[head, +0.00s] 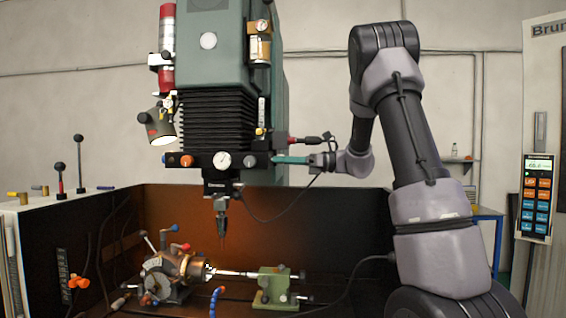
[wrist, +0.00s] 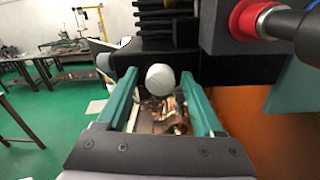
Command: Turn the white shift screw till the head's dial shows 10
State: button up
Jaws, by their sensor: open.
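The white shift screw shows in the wrist view as a round white knob (wrist: 160,79), between the fingertips of my gripper (wrist: 159,76). The fingers stand apart, with visible gaps on both sides of the knob. In the head view my gripper (head: 277,160) reaches in from the right, its teal fingers at the right end of the machine head's black block (head: 203,161). I cannot make out the screw clearly there. The head's dial (head: 222,160), a round white gauge, sits on the front of this block; its reading is too small to tell.
A red-ended black fitting (wrist: 250,20) is close above the right finger in the wrist view. A cable hangs below my gripper. The chuck (head: 170,272) and a green tailstock (head: 274,286) stand below the spindle. A green floor with tables (wrist: 60,65) lies beyond.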

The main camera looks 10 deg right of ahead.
jog(key=shift+d, duration=0.1)
jog(key=v, duration=1)
jog(key=shift+d, duration=0.3)
jog(key=shift+s, duration=0.15)
jog(key=s+a+f+n+g+h, duration=0.1)
jog(key=s+a+n+g+h, duration=0.2)
jog(key=s, duration=0.5)
jog(key=s+a+f+n+g+h, duration=0.1)
jog(key=s+a+n+h, duration=0.2)
jog(key=s+a+n, duration=0.4)
jog(key=s+d+f+n+t+h, duration=0.2)
jog(key=s+d+n+t+h, duration=0.3)
jog(key=s+n+h, duration=0.4)
jog(key=shift+s+d+f+t, duration=0.25)
jog(key=shift+s+t, duration=0.35)
jog(key=shift+s, duration=0.85)
